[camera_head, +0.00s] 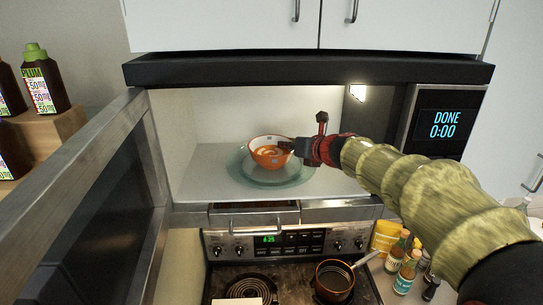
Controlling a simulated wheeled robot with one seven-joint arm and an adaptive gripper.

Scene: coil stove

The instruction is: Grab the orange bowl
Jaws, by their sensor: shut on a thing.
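The orange bowl (263,160) is in the open microwave (207,160), over the round glass plate (243,178). It has a white rim and pale swirls inside, and looks nearly upright. My gripper (290,147) reaches in from the right and is shut on the bowl's right rim. The fingertips are small and partly hidden against the bowl. I cannot tell whether the bowl rests on the plate or is slightly raised.
The microwave door (100,200) stands open at the left. Its display panel (440,125) reads DONE 0:00. Below is a coil stove (285,245) with a pot (334,280). Bottles (405,270) stand at the lower right. Brown plum bottles (43,85) stand on the left.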

